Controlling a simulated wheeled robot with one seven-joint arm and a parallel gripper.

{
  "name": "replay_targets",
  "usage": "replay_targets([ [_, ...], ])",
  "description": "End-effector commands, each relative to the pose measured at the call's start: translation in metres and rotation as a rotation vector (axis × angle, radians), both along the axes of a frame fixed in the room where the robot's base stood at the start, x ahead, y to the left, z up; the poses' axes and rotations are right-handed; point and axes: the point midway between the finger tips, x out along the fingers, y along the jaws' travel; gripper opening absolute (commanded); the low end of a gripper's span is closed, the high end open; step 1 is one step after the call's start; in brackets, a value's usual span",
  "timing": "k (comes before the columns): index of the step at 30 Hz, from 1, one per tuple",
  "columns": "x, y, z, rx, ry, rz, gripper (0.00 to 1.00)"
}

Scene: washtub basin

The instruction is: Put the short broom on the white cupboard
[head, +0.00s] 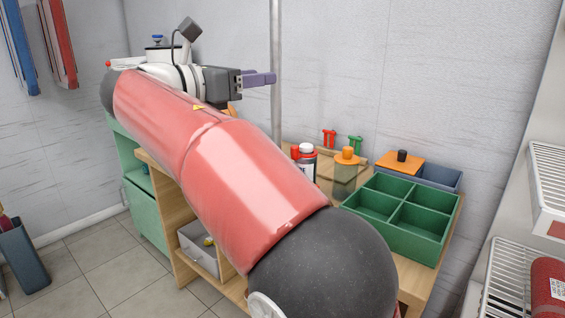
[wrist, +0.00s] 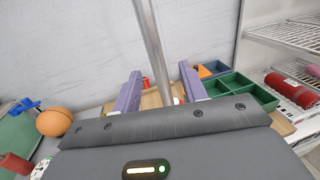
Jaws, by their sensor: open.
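I cannot make out a short broom in either view. No white cupboard can be clearly identified either; a white wire-shelf unit (head: 545,185) stands at the right edge and also shows in the wrist view (wrist: 284,35). My gripper (head: 262,79) is open, with purple fingers level above the wooden bench and nothing seen held. In the wrist view its fingers (wrist: 160,72) stand apart, and a grey upright pole (wrist: 152,40) appears between them, beyond the fingers as far as I can tell. My red arm hides much of the bench in the head view.
The wooden bench (head: 440,262) carries a green divided tray (head: 405,215), bottles and an orange-lidded jar (head: 345,170). A green cabinet (head: 146,215) stands left. In the wrist view an orange ball (wrist: 54,122) lies left. A dark bin (head: 22,258) stands on open tiled floor.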

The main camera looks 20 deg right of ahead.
Motion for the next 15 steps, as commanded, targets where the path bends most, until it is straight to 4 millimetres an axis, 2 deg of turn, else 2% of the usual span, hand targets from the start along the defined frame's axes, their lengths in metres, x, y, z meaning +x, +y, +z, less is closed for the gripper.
replay_targets([
  [9, 0.022, -0.04, 0.001, 0.003, -0.001, -0.002, 0.43],
  [15, 0.028, -0.051, 0.001, 0.003, -0.001, 0.0, 0.43],
])
